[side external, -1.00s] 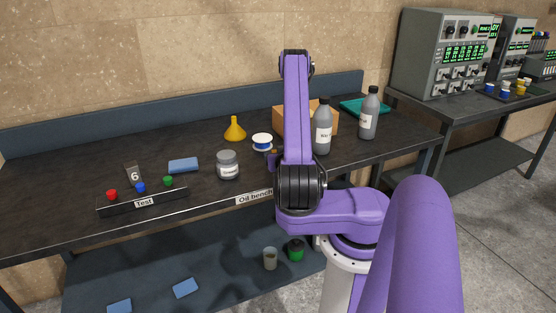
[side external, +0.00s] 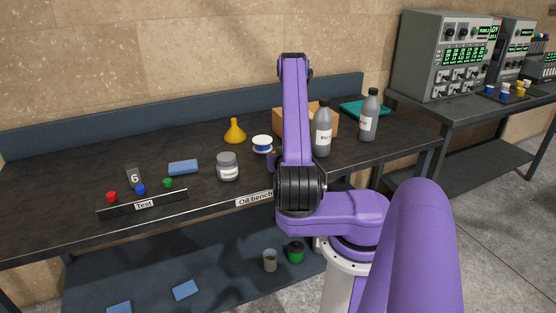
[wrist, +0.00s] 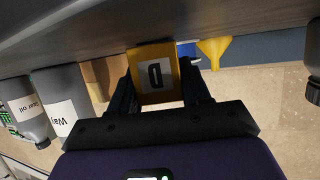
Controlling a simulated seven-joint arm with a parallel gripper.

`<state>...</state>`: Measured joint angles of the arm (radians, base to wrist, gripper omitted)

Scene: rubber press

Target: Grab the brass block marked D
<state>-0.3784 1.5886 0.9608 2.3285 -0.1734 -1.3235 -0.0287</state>
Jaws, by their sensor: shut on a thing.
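The brass block marked D (wrist: 155,73) is in the wrist view, a yellow-gold block with a dark D on a pale label facing the camera. My gripper (wrist: 160,88) is shut on it, with one dark finger on each side. The block is close to the dark bench surface (wrist: 70,30), which fills the top of this view; I cannot tell whether it touches. In the side view my arm hides the block and most of the gripper.
Bottles (side external: 322,130) (side external: 368,115) and a cardboard box (side external: 283,120) stand near my arm. A yellow funnel (side external: 235,131), a spool (side external: 262,144) and a grey jar (side external: 227,167) stand to the left. The button strip (side external: 143,203) is at the front left.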

